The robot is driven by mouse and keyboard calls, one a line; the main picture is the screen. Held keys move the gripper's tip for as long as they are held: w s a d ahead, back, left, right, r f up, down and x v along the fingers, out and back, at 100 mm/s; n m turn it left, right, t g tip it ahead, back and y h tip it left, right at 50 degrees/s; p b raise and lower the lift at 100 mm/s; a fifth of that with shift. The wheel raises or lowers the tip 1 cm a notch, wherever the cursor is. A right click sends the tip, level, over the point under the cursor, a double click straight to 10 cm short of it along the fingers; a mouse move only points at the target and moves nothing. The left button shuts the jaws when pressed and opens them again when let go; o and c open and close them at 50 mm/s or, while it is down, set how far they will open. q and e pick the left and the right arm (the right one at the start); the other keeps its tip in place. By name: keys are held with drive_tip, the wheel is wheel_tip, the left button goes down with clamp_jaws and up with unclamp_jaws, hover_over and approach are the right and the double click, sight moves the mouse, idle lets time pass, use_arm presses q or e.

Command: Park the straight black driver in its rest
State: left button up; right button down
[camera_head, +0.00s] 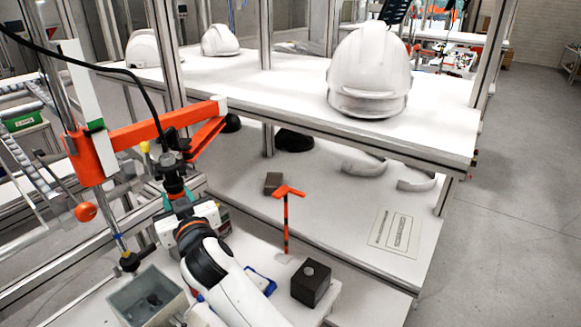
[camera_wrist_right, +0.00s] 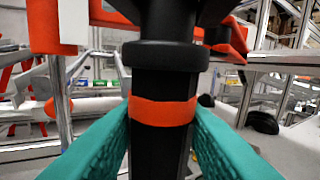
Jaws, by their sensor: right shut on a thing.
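The straight black driver (camera_head: 173,170) stands roughly upright in the head view, a black cable running up from its top. My right gripper (camera_head: 180,201) is shut around its body. In the right wrist view the teal fingers press on both sides of the driver (camera_wrist_right: 160,85), at and below its orange band. An orange jointed arm (camera_head: 150,128) on a post is right behind the driver. Its orange parts also show behind the driver in the wrist view (camera_wrist_right: 57,28). I cannot tell which part is the rest, or whether the driver touches the orange arm. My left gripper is not in view.
A grey open bin (camera_head: 148,298) is at the lower left. A black block (camera_head: 311,284) with a round top feature sits right of my right arm. An orange T-topped stand (camera_head: 287,218) rises behind it. White helmet shells (camera_head: 370,75) stand on the upper shelf.

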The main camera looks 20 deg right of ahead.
drive_tip(key=a, duration=0.1)
drive_tip(key=s+a, duration=0.2)
drive_tip(key=shift+a+f, duration=0.2)
drive_tip(key=shift+a, duration=0.1)
drive_tip(key=d+p, duration=0.2)
drive_tip(key=d, duration=0.6)
drive_tip(key=shift+r, duration=0.3)
drive_tip(key=shift+d, duration=0.1)
drive_tip(key=w+d, duration=0.1)
drive_tip(key=d, duration=1)
drive_tip(key=shift+d+r, duration=0.15)
drive_tip(key=shift+d, duration=0.05)
